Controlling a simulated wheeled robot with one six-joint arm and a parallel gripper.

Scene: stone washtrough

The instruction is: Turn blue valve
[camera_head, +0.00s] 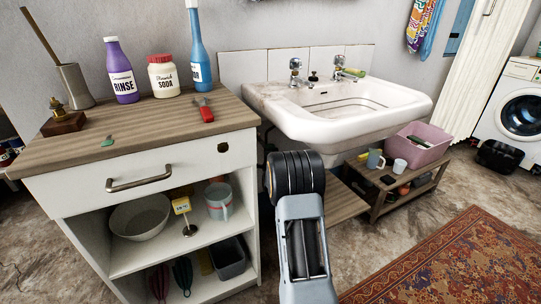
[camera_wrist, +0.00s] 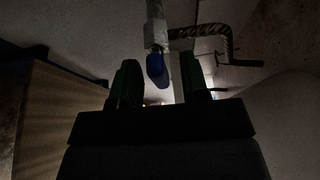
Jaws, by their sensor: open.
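The blue valve (camera_wrist: 157,70) shows in the wrist view as a small dark blue handle below a pale metal fitting (camera_wrist: 154,35). My gripper (camera_wrist: 160,80) is open, with one dark green finger to the left of the valve and one to the right. The handle appears between the fingers in the picture. I cannot tell whether it lies in depth between them or beyond their tips, and I see no clear contact. In the head view my arm reaches toward the space below the sink (camera_head: 400,115); the gripper and the valve are hidden there.
A braided hose (camera_wrist: 203,32) bends right of the valve. A cabinet (camera_head: 150,180) with bottles on top stands left of my arm. A low wooden shelf (camera_head: 385,207) with a pink tub (camera_head: 425,155) stands under the sink's right side. The wrist view is dark.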

